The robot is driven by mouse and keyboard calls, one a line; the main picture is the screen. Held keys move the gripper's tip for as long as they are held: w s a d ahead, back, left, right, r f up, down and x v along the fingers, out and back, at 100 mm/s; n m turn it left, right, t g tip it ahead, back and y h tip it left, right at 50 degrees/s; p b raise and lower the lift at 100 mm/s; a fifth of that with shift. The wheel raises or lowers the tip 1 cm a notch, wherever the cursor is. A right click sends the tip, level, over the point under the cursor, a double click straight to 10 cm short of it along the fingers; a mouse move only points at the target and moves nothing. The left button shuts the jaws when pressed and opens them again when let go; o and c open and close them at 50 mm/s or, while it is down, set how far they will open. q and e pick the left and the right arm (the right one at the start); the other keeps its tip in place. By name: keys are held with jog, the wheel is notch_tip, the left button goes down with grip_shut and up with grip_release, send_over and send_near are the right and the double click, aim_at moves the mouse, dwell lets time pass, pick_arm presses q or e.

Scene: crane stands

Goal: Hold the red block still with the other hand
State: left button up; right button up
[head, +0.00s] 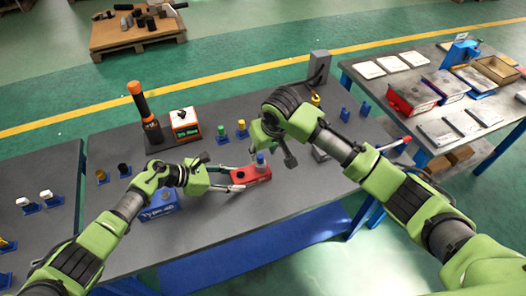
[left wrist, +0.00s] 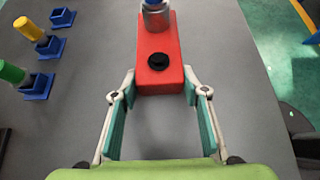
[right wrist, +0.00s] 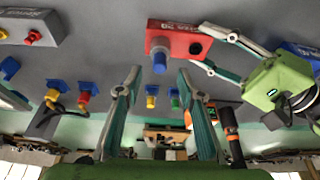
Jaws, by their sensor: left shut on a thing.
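The red block (head: 251,174) lies on the grey bench. A silver plug with a blue top (head: 260,159) stands upright in one end of it, and a black round part (left wrist: 158,60) sits near the other end. My left gripper (head: 233,182) is shut on the red block, one finger on each side of its near end in the left wrist view (left wrist: 158,88). My right gripper (head: 288,157) is above the bench by the block. In the right wrist view (right wrist: 158,78) its fingers are apart and empty, with the blue-topped plug beyond them.
A blue box (head: 158,204) stands left of the block. Green and yellow plugs (head: 241,129) in blue holders stand behind it, with an orange-handled tool (head: 144,112) and a white-and-orange device (head: 184,123). A second table (head: 435,70) with trays is at the right.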

jog(key=v, duration=1.2)
pick_arm(q)
jog(key=o, duration=1.4)
